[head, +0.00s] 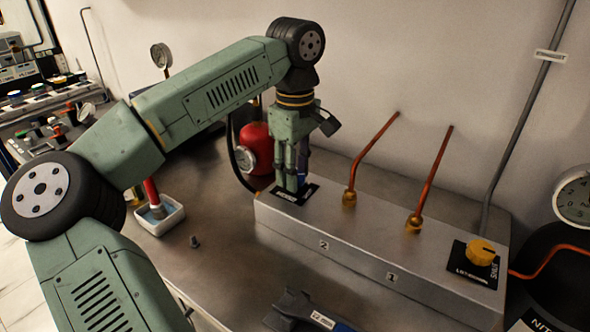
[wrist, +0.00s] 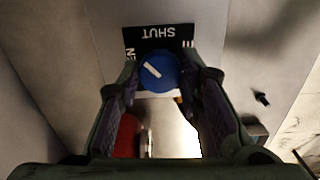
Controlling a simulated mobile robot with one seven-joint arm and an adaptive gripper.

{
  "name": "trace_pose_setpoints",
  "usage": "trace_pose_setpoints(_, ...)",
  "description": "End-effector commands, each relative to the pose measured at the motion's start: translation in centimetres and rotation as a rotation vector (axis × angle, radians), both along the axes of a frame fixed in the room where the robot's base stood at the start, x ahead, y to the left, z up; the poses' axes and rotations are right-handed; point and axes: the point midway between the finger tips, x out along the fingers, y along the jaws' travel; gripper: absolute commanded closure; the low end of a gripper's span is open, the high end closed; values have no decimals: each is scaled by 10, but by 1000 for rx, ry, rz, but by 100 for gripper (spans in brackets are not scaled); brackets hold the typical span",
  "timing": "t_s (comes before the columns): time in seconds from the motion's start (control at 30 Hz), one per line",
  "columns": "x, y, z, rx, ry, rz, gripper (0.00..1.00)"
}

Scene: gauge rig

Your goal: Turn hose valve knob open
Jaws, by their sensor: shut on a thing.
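The blue valve knob (wrist: 158,71) sits on the metal block, between my two fingers in the wrist view. A white line on the knob slants toward the upper left. Behind it is a black label (wrist: 160,38) reading "SHUT", upside down in this view, with other lettering partly hidden. In the head view my gripper (head: 293,186) points down at the left end of the metal block (head: 340,232) and hides the knob. My gripper is shut on the blue knob, one finger on each side.
A yellow knob (head: 482,252) with its own label is on the block's right end. Two copper pipes (head: 370,155) (head: 435,175) rise from the block. A red tank (head: 257,148) stands behind my gripper. A white tray (head: 156,217) and a dark tool (head: 305,312) lie on the bench.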

Motion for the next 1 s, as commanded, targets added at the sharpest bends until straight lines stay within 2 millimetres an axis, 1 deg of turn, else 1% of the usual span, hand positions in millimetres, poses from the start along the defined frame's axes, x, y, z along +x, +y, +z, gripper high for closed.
trace_pose_setpoints(0.6,0,1,0,0,-2,570,95)
trace_pose_setpoints(0.8,0,1,0,0,-2,712,95)
trace_pose_setpoints(1.0,0,1,0,0,0,807,95)
